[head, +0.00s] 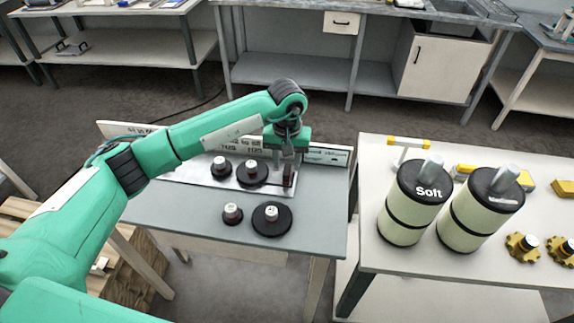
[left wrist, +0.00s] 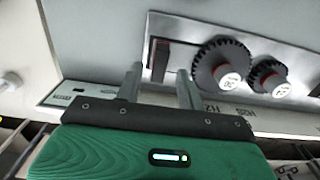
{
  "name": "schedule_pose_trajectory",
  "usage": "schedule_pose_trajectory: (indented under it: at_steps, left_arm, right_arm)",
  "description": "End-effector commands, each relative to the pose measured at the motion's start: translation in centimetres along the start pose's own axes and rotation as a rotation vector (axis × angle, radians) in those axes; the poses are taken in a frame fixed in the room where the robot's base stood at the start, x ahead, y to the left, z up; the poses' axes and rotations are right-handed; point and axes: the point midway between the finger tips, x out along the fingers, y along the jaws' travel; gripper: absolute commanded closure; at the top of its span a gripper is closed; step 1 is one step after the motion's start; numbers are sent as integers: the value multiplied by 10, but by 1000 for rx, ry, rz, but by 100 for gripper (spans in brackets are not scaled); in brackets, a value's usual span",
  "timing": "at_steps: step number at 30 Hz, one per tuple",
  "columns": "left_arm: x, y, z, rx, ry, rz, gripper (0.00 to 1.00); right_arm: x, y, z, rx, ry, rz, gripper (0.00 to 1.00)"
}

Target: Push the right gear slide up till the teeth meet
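Two dark toothed gears sit on a pale metal plate (head: 205,179): a smaller left gear (head: 221,168) and a larger right gear (head: 252,175). In the left wrist view they are the 22 gear (left wrist: 268,78) and the 28 gear (left wrist: 222,68). I cannot tell whether their teeth touch. A dark upright handle (left wrist: 157,60) stands beside the larger gear, at the plate's end. My left gripper (left wrist: 160,69) is open, its two fingers apart, with the handle between the fingertips' lines. Whether the fingers touch it is unclear. My right gripper is not in view.
Two loose dark gears, one small (head: 232,214) and one large (head: 272,220), lie at the front of the grey table (head: 185,222). A labelled board (head: 325,154) stands behind the plate.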

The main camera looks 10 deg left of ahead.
Motion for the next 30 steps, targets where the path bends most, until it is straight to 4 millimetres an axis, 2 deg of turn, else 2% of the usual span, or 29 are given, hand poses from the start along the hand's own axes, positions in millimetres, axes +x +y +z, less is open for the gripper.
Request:
schedule_pose_trajectory:
  at_steps: [3, 7, 18, 20, 24, 30]
  left_arm:
    - [18, 1, 1, -1, -3, 1, 62]
    - [31, 0, 0, 0, -1, 1, 62]
    - [37, 0, 0, 0, 1, 1, 62]
    - [37, 0, 0, 0, 1, 1, 72]
    - [37, 0, 0, 0, 1, 1, 98]
    - [38, -1, 0, 0, 1, 1, 97]
  right_arm:
    - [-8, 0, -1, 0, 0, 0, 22]
    - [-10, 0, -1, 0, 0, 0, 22]
    - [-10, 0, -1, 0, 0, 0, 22]
    - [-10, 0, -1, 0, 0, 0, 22]
    - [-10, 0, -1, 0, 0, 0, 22]
    - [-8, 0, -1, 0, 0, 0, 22]
